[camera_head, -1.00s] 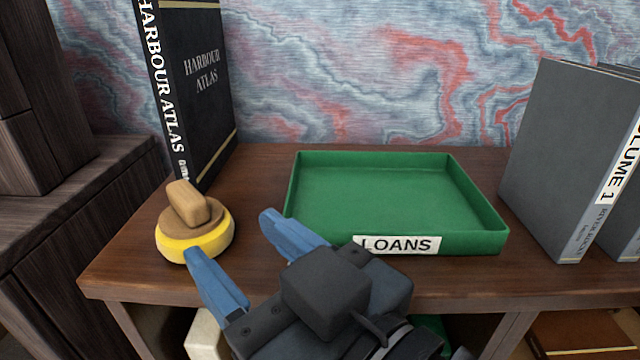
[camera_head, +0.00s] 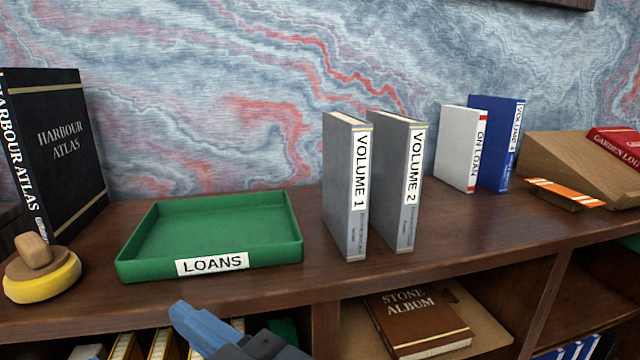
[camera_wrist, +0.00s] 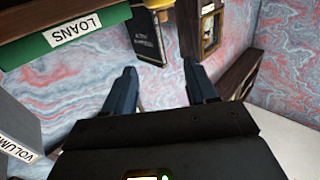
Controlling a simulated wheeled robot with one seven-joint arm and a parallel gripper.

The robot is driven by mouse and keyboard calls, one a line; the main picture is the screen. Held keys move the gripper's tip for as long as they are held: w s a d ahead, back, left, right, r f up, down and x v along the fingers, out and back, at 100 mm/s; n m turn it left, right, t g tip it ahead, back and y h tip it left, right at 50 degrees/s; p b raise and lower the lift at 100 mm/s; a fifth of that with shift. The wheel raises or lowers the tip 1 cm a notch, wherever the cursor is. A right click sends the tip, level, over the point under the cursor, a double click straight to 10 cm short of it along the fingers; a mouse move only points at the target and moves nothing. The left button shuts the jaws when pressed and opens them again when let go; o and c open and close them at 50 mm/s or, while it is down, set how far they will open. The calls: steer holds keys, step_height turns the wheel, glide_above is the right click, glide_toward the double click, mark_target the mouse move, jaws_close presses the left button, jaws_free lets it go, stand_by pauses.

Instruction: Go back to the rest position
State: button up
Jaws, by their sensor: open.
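My gripper (camera_wrist: 161,76) is open and empty, with both blue fingers apart in the wrist view. In the head view only one blue finger and part of the dark body show at the bottom edge, in front of the desk top. The green LOANS tray (camera_head: 215,222) stands empty just beyond it, and its labelled wall also shows in the wrist view (camera_wrist: 110,22). A yellow and brown knobbed object (camera_head: 42,285) stands on the desk at the left, clear of my gripper.
The black Harbour Atlas (camera_head: 62,150) stands at the left. Grey Volume 1 (camera_head: 343,190) and Volume 2 (camera_head: 400,185) stand upright right of the tray. A white book (camera_head: 455,148), a blue book (camera_head: 496,140) and a wooden slope (camera_head: 560,160) are farther right. Shelves below hold the Stone Album (camera_head: 415,320).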

steer(key=s+d+f+m+t+h, duration=0.3)
steer(key=d+f+m+t+h, duration=0.5)
steer(key=d+f, duration=0.85)
steer(key=s+d+f+m+g+h, duration=0.1)
steer(key=s+d+f+h, duration=0.1)
steer(key=s+d, duration=0.5)
steer(key=s+d+f+m+g+h, duration=0.2)
steer(key=s+d+h, duration=0.3)
steer(key=s+d, duration=0.3)
steer(key=s, duration=0.3)
steer(key=shift+s+f, duration=0.3)
steer(key=shift+f, duration=0.1)
steer(key=shift+d, duration=0.1)
